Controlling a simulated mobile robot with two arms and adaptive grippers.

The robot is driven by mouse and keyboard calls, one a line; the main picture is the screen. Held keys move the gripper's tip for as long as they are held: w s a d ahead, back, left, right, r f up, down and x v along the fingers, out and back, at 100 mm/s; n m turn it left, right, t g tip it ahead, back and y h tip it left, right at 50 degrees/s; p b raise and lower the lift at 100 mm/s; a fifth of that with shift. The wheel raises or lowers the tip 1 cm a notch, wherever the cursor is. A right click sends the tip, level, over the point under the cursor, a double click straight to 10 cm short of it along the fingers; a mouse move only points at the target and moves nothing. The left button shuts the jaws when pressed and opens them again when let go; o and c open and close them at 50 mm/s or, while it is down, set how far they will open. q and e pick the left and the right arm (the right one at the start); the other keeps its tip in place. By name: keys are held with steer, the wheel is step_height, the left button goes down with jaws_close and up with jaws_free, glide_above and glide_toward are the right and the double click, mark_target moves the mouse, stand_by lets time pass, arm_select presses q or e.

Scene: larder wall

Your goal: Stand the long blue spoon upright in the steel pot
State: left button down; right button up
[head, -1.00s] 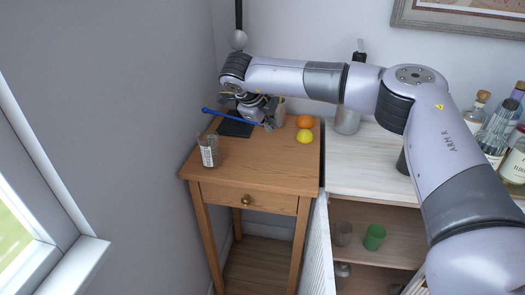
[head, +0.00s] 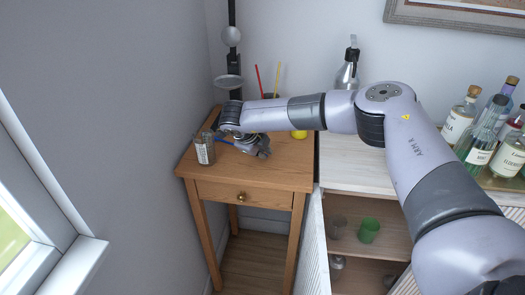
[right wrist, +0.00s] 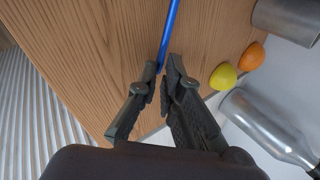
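The blue spoon (head: 223,140) shows as a thin blue rod over the small wooden table, left of my right gripper (head: 262,150). In the right wrist view its blue handle (right wrist: 168,35) runs into the narrow gap between my right fingertips (right wrist: 161,72), which are closed on it. The spoon lies nearly level; its far end is out of the wrist view. A grey metal pot (right wrist: 288,18) stands beyond the fruit in the right wrist view; in the head view my arm hides most of it, with red and yellow sticks rising there. My left gripper is not in view.
A labelled grey container (head: 205,151) stands at the table's left edge, close to the spoon. A lemon (head: 299,134) and an orange (right wrist: 252,56) lie on the table (head: 282,171). A steel flask (head: 347,72) and several bottles (head: 478,135) stand on the cabinet.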

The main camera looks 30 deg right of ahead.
steer(key=o, duration=0.4)
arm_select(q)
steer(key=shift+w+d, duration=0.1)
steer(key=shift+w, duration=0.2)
